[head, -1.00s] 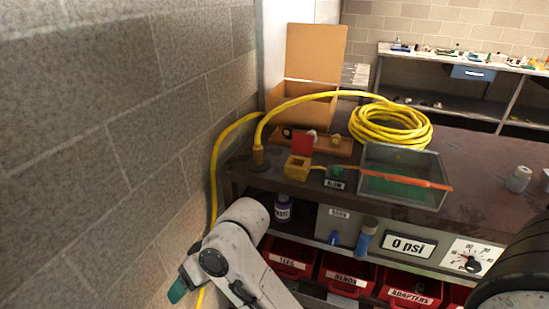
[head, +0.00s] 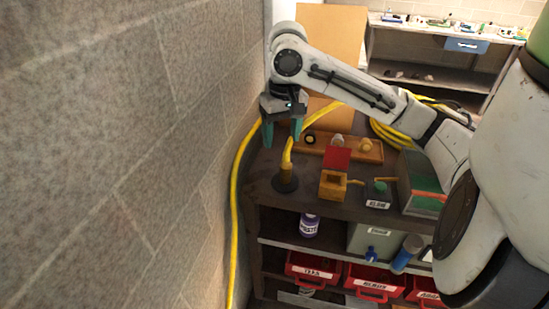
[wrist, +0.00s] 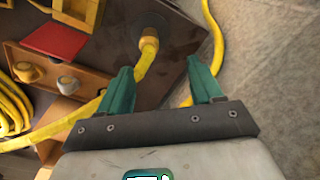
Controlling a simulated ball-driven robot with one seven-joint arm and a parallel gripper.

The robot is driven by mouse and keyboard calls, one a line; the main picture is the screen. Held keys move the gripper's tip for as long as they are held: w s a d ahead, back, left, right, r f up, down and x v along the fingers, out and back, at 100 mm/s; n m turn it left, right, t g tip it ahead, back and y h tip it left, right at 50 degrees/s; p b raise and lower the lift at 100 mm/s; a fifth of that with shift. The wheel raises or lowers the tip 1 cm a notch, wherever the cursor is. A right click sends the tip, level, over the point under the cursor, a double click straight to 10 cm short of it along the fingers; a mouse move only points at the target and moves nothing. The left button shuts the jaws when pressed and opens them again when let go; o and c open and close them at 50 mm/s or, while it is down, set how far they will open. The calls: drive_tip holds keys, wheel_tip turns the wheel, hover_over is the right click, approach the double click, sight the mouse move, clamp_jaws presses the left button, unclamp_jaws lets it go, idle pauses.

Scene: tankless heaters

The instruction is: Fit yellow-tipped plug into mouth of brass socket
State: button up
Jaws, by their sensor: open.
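A yellow hose end (head: 289,158) stands upright in a dark round holder (head: 285,184) near the bench's left front corner. In the wrist view its brass-coloured end (wrist: 149,42) shows at the holder. I take this end for the yellow-tipped plug, but its tip is hidden. My gripper (head: 282,135) is open and empty, its teal fingers pointing down just above the hose end. In the wrist view my gripper (wrist: 160,70) has the hose just left of the middle of its gap. A wooden rack (head: 325,150) holds several round fittings; which is the brass socket is unclear.
Red bins (head: 370,277) sit below the bench top.

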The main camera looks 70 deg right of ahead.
sight(286, 164)
drive_tip(key=f, duration=0.3)
drive_tip(key=s+d+f, duration=0.1)
drive_tip(key=shift+f, duration=0.4)
drive_tip(key=shift+f+p, duration=0.3)
drive_tip(key=shift+f, duration=2.75)
drive_tip(key=c, duration=1.2)
